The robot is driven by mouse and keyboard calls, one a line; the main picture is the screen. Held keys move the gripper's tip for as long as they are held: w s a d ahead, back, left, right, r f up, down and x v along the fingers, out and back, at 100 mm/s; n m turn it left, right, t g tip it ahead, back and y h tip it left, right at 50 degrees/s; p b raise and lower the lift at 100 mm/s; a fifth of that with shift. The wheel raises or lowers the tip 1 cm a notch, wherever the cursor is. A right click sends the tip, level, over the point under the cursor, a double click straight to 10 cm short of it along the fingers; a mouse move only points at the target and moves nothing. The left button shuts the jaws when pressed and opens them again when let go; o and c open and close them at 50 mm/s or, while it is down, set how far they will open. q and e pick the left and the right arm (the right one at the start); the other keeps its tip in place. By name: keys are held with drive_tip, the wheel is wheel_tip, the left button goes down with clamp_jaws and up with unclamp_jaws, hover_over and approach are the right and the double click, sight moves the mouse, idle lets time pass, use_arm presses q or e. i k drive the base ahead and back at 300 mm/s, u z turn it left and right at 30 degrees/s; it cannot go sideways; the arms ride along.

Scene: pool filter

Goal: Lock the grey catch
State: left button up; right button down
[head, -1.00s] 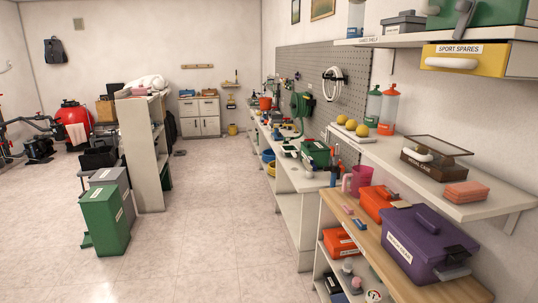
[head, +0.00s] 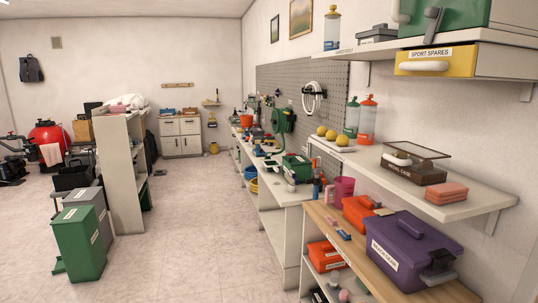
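No part is plainly marked as the grey catch. A dark grey lever (head: 432,25) stands upright on the front of the green case (head: 473,14) on the top shelf at the upper right. A dark clasp with a grey bar (head: 438,277) is on the end of the purple box (head: 405,240) at the lower right. I cannot tell which of these, if either, is the catch, or whether it is locked. A red tank (head: 45,134) stands far off at the left, too small to show any catch. Neither of my grippers is in view.
The wooden bench (head: 335,228) holds an orange box (head: 357,216) beside the purple one. A white shelf (head: 455,208) above carries a brown case and bottles. Green and grey bins (head: 78,245) stand at left. The tiled floor (head: 200,230) between is clear.

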sight(434, 12)
drive_tip(key=u, duration=0.1)
drive_tip(key=k, duration=0.95)
drive_tip(key=z, duration=0.95)
drive_tip(key=i, duration=0.9)
drive_tip(key=u, duration=0.55)
drive_tip(key=i, duration=0.6)
drive_tip(key=u, duration=0.5)
